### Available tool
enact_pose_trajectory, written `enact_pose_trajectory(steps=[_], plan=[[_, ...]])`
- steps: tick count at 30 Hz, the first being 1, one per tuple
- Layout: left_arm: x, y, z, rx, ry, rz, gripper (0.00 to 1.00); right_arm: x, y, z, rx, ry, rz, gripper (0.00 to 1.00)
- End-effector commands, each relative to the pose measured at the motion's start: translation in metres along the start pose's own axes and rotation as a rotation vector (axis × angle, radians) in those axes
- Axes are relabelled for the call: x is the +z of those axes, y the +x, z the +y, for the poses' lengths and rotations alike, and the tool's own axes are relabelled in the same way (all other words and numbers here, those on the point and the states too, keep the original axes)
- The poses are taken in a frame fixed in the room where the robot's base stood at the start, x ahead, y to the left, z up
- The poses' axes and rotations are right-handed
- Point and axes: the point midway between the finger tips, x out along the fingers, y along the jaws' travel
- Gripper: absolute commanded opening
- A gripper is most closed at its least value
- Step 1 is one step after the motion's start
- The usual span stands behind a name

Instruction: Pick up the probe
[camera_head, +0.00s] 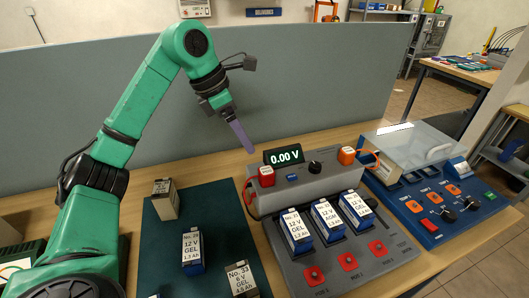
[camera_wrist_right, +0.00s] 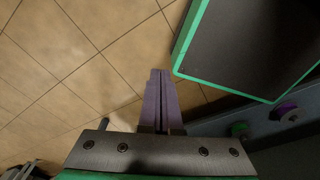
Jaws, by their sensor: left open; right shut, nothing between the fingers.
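An orange-red probe-like block (camera_head: 266,176) with a red cable sits at the left end of the grey tester (camera_head: 316,181). A second orange block (camera_head: 347,156) with an orange cable sits at the tester's right end. I cannot tell which one is the task's probe. My left gripper (camera_head: 247,148) hangs above and behind the tester's left end, apart from both blocks. It is open and empty, though its fingers overlap in this view. My right gripper (camera_wrist_right: 160,75) is shut and empty in the right wrist view, over the tiled floor.
Several batteries stand on the dark green mat (camera_head: 218,222) and in the tester's front slots. A display (camera_head: 284,156) reads 0.00 V. A blue panel unit (camera_head: 439,190) with a clear cover stands right. A grey partition (camera_head: 300,85) rises behind the table.

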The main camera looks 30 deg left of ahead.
Motion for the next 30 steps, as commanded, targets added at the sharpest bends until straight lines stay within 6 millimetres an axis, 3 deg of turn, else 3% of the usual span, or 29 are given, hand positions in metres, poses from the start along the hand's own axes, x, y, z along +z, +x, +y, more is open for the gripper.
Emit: enact_pose_trajectory(steps=[5,12,24,30], plan=[[-0.001,0.02,-0.001,-0.004,0.0,0.003,0.85,0.004,0.0,0.001,0.001,0.0,-0.006,0.0],[0.0,0.079,-0.001,-0.005,0.0,0.002,0.85,0.02,-0.009,0.005,0.007,0.0,-0.034,0.0],[-0.001,0.141,-0.003,-0.004,-0.001,0.0,0.85,0.003,-0.03,0.006,0.008,0.0,-0.009,0.0],[-0.001,0.146,-0.002,-0.001,0.0,-0.001,0.85,0.003,-0.028,0.001,0.001,0.002,-0.009,0.0]])
